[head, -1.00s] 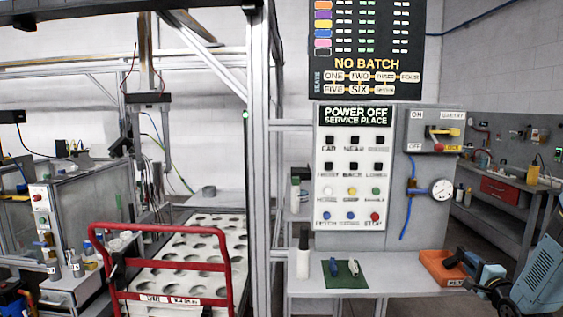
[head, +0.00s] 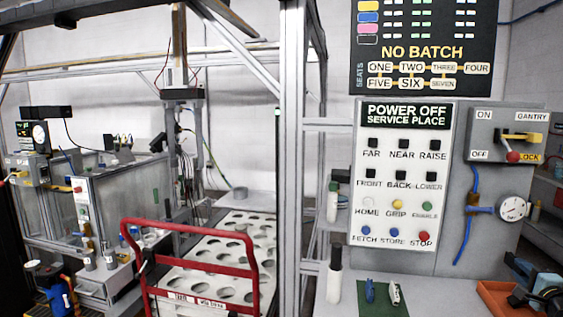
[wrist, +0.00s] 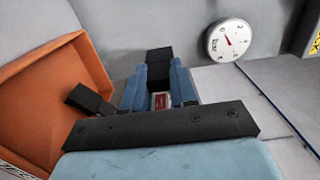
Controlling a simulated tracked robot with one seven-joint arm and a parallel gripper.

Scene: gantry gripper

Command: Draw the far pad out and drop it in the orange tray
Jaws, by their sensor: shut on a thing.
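The orange tray (head: 494,292) is at the lower right of the head view, partly cut off and partly hidden by my arm. In the wrist view the orange tray (wrist: 40,100) fills the left side, and I see into it. My gripper (wrist: 158,72) is to the right of its wall in that view. Its blue fingers are closed around a small dark block, which seems to be the pad; little of it shows. In the head view my gripper (head: 522,282) is at the tray's right side. The gantry's gripper (head: 186,165) hangs at left, its pad seats too small to make out.
A green mat (head: 375,310) on the bench holds a blue piece (head: 370,291) and a white piece (head: 394,292). A dark-capped bottle (head: 334,275) stands left of it. A gauge (head: 513,208) is on the wall panel. A red rail (head: 190,225) and frame post (head: 292,150) stand left.

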